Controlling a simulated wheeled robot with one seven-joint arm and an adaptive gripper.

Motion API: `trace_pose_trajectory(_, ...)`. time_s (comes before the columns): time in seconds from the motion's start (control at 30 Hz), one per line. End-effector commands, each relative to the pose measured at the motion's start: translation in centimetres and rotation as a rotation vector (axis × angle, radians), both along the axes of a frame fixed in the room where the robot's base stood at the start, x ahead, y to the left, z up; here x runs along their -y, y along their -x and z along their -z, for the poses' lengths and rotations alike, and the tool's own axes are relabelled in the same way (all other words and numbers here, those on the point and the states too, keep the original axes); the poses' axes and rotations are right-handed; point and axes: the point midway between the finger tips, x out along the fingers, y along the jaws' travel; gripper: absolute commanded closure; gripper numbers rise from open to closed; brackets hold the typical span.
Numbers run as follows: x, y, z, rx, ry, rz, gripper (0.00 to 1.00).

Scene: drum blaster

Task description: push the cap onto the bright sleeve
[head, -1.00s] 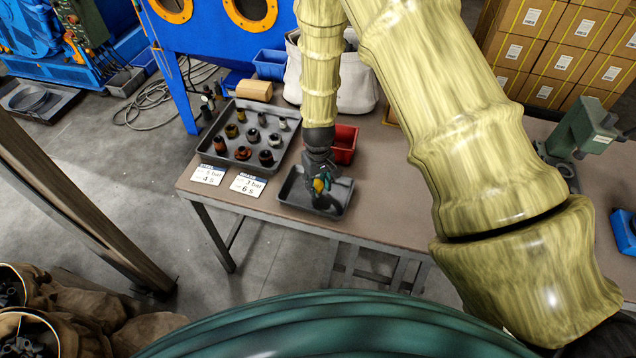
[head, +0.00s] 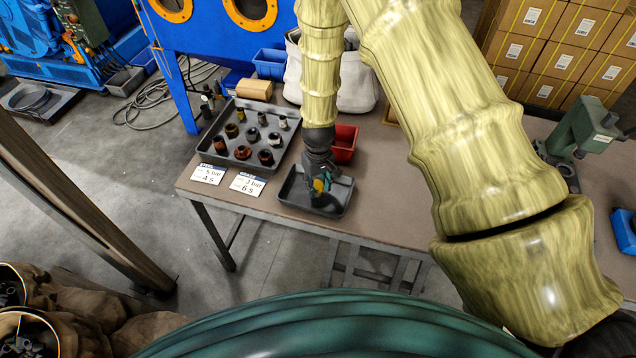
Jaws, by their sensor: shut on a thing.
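My gripper (head: 320,197) points down into the small grey tray (head: 345,203) near the front edge of the table. It is shut on a small part, which its fingers hide; I cannot tell whether this is the cap. The large grey tray (head: 213,160) at the left holds several sleeve-like parts in dark, rust, orange and pale tones. A pale-topped part (head: 283,122) stands near its right back edge. I cannot tell for sure which part is the bright sleeve, and no separate cap can be made out.
A red bin (head: 345,143) stands right behind my gripper. Two printed cards (head: 248,184) lie at the front edge of the table (head: 400,215). A green press (head: 585,130) stands at the right. The table's middle right is mostly hidden by my arm.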

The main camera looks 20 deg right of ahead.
Motion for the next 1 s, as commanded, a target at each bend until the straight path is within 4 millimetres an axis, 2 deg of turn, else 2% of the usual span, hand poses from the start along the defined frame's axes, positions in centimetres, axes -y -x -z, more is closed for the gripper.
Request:
trace_pose_trajectory(0.37,0.0,-0.01,0.06,0.0,0.0,0.0,0.76)
trace_pose_trajectory(0.4,0.0,-0.01,0.06,0.0,0.0,0.0,0.59)
trace_pose_trajectory(0.5,0.0,-0.01,0.06,0.0,0.0,-0.001,0.41)
trace_pose_trajectory(0.73,0.0,-0.01,0.06,0.0,0.0,-0.001,0.4)
trace_pose_trajectory(0.77,0.0,-0.01,0.06,0.0,0.0,-0.001,0.38)
trace_pose_trajectory(0.87,0.0,-0.01,0.06,0.0,0.0,-0.001,0.21)
trace_pose_trajectory(1.0,0.0,-0.01,0.06,0.0,0.0,-0.001,0.18)
